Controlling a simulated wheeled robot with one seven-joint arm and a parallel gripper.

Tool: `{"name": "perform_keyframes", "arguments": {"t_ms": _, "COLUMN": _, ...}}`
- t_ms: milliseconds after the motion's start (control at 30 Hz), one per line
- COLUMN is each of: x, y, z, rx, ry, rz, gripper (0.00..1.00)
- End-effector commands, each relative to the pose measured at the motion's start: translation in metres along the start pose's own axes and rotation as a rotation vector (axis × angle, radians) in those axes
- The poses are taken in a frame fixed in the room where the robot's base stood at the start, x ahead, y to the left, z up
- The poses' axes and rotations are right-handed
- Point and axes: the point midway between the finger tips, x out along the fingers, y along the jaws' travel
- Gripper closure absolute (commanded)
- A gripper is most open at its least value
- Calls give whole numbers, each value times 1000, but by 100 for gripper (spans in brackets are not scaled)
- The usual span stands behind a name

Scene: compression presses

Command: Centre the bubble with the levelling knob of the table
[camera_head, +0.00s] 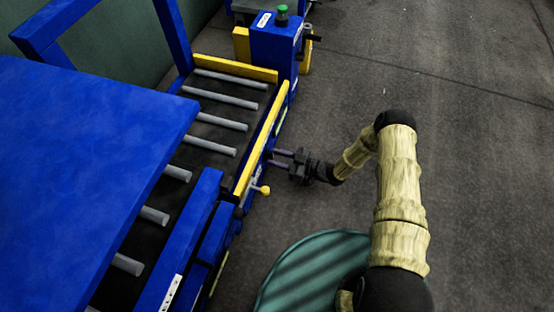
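The blue press table (285,128) has a roller bed and a yellow side rail. My gripper (270,157) is at its right side, pointing left, with its fingertips close to the blue side below the rail. The two fingers are a little apart. I cannot make out whether anything is between their tips. A small yellow ball-ended handle (264,190) sticks out of the same side, nearer to me and apart from my gripper. I cannot make out a levelling knob or a bubble.
A large blue plate (85,170) covers the left. A blue box with a green button (281,14) and a dark side handle (312,38) stands beyond the rollers. A round green surface (305,270) lies at the bottom. The grey floor on the right is clear.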

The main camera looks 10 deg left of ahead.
Motion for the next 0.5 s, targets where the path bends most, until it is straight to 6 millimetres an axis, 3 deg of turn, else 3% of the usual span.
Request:
{"name": "perform_keyframes", "arguments": {"t_ms": 267, "x": 2, "y": 0, "z": -1, "rx": 0, "ry": 0, "rz": 0, "gripper": 67}}
{"name": "perform_keyframes", "arguments": {"t_ms": 433, "x": 1, "y": 0, "z": -1, "rx": 0, "ry": 0, "rz": 1, "gripper": 100}}
{"name": "perform_keyframes", "arguments": {"t_ms": 500, "x": 1, "y": 0, "z": -1, "rx": 0, "ry": 1, "rz": 1, "gripper": 100}}
